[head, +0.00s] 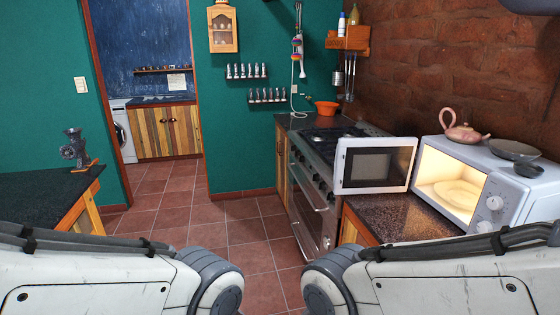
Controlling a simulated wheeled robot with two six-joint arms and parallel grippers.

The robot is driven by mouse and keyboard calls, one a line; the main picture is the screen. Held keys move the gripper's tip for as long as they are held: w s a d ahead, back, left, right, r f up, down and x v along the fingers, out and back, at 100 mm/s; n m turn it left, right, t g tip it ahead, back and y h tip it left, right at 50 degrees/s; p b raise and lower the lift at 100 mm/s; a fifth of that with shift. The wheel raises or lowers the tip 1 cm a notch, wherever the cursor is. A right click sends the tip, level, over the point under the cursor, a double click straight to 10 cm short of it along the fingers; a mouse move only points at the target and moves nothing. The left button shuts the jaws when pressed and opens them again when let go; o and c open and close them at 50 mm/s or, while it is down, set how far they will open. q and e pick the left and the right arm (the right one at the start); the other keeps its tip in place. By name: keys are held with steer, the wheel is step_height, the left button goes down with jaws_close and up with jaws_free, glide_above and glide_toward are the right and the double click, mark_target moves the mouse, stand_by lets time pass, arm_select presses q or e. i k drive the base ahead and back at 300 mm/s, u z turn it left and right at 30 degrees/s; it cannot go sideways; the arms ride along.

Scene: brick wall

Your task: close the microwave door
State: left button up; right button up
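A white microwave (478,190) stands on the dark speckled counter at the right. Its inside is lit and shows a pale round plate (459,193). Its door (374,166) is wide open, swung out to the left of the opening, with its dark window visible. Two control knobs (493,203) are on the microwave's front right. Only the upper links of my two arms show along the bottom of the head view, both well below and in front of the microwave. Both my grippers are out of view.
A pink teapot (463,132), a grey bowl (513,150) and a small dark pot (528,170) sit on the microwave. A stove (325,170) stands beyond the counter (396,217). A dark table (45,197) with a grinder (76,150) is at left. The tiled floor (240,232) between is clear.

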mark_target(372, 166)
steer(key=u, duration=0.45)
steer(key=i, duration=5)
steer(key=z, duration=5)
steer(key=k, duration=0.15)
steer(key=u, duration=0.2)
